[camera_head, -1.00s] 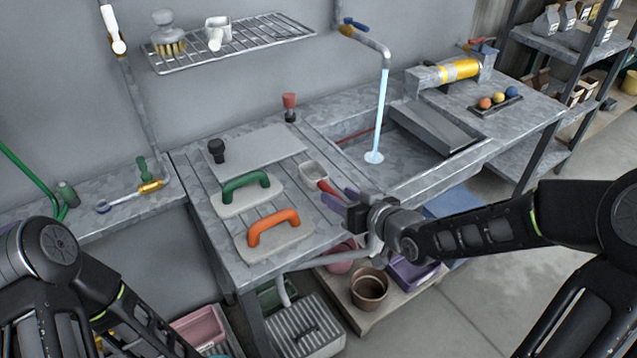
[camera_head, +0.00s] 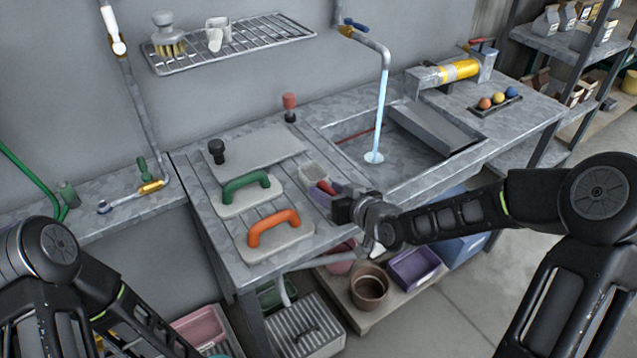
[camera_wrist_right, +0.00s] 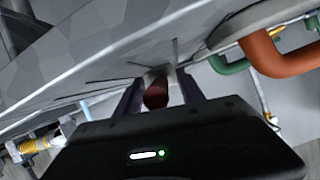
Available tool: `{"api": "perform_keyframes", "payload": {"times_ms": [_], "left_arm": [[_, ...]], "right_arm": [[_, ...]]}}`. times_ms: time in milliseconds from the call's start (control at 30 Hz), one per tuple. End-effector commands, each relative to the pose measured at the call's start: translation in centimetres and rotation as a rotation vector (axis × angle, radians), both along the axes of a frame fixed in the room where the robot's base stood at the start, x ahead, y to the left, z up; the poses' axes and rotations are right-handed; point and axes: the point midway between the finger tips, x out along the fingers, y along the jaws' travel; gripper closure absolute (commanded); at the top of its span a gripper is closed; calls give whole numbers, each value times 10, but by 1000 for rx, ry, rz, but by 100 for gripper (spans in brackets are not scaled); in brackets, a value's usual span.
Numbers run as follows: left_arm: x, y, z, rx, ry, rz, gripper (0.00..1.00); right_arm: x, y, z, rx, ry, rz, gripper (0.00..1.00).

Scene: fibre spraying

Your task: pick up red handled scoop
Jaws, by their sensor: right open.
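The red-handled scoop (camera_head: 314,175) lies on the metal bench, its pale pan toward the back and its red handle (camera_head: 327,187) toward the front edge. My right gripper (camera_head: 327,197) is at the handle's end, with its fingers partly hidden in the head view. In the right wrist view the open fingers (camera_wrist_right: 162,92) stand on either side of the dark red handle (camera_wrist_right: 156,92), apart from it as far as I can see. My left gripper is not in view; only the left arm shows.
An orange-handled float (camera_head: 281,240) and a green-handled float (camera_head: 238,201) lie left of the scoop. The sink (camera_head: 350,150) with running water is behind to the right. Pots and bins stand below the bench.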

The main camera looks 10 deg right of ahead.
Motion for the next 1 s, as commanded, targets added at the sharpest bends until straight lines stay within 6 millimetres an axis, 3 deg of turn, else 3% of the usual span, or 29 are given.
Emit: {"api": "perform_keyframes", "payload": {"times_ms": [200,733,1000], "left_arm": [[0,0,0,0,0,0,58],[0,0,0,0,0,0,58],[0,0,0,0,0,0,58]], "right_arm": [[0,0,0,0,0,0,56],[0,0,0,0,0,0,99],[0,0,0,0,0,0,100]]}}
